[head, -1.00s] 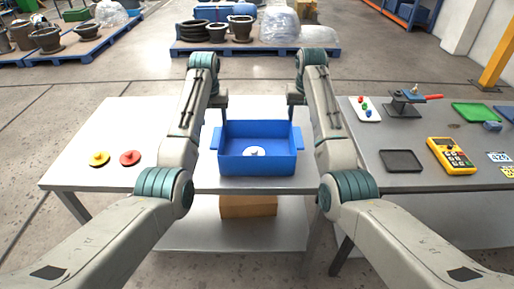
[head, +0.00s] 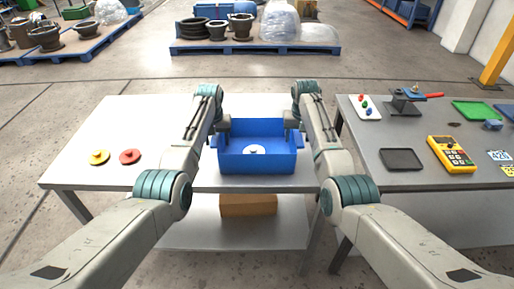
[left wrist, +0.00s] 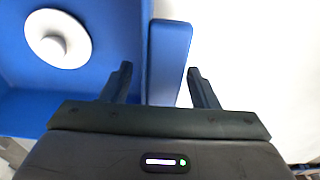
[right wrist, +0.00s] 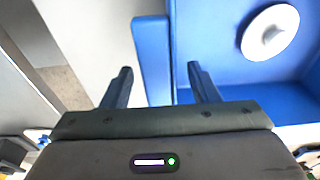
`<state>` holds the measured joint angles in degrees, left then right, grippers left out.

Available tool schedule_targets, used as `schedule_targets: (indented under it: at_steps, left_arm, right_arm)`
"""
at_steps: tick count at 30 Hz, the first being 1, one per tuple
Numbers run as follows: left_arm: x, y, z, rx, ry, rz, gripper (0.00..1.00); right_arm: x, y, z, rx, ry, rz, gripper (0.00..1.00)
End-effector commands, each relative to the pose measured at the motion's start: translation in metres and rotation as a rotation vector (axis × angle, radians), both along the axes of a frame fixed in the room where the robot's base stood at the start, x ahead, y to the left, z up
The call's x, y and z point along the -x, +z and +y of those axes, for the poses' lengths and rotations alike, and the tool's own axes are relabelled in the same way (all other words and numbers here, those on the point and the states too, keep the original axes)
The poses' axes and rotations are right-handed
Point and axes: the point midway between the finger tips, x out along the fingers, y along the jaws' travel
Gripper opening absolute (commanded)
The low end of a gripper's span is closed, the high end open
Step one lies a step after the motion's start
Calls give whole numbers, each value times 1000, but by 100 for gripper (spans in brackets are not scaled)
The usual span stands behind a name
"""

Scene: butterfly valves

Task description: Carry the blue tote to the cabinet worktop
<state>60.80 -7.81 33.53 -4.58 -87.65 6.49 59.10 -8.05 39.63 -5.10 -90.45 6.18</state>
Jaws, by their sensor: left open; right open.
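The blue tote (head: 257,162) stands upright on the light worktable in the head view. A white disc with a knob (head: 254,150) lies inside it. My left gripper (left wrist: 160,80) is open, and its fingers are on either side of the tote's left side handle (left wrist: 169,58) in the left wrist view. My right gripper (right wrist: 157,78) is open, and its fingers are on either side of the right side handle (right wrist: 152,60) in the right wrist view. I cannot tell whether any finger touches a handle. In the head view the fingertips are hard to see.
The light worktable (head: 120,125) also holds a yellow disc (head: 98,157) and a red disc (head: 130,156). A grey worktop (head: 400,135) to the right bears a black tray (head: 401,159), a yellow device (head: 451,154) and a vise (head: 405,103). A brown box (head: 248,205) sits on the shelf below.

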Motion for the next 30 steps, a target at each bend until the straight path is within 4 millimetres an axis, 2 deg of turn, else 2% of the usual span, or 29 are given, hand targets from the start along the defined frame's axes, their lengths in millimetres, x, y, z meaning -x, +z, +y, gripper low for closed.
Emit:
schedule_targets:
  at_steps: [6,12,15,25,30]
  left_arm:
    - [0,0,0,0,0,0,55]
    - [0,0,0,0,0,0,15]
    - [0,0,0,0,0,0,0]
    - [0,3,0,0,0,-1,0]
    - [0,11,0,-1,0,-1,0]
  right_arm:
    - [0,0,0,0,0,-1,55]
    - [0,0,0,0,0,-1,15]
    - [0,0,0,0,0,-1,0]
    - [-1,3,0,0,0,-2,0]
    - [-1,12,0,0,0,-2,0]
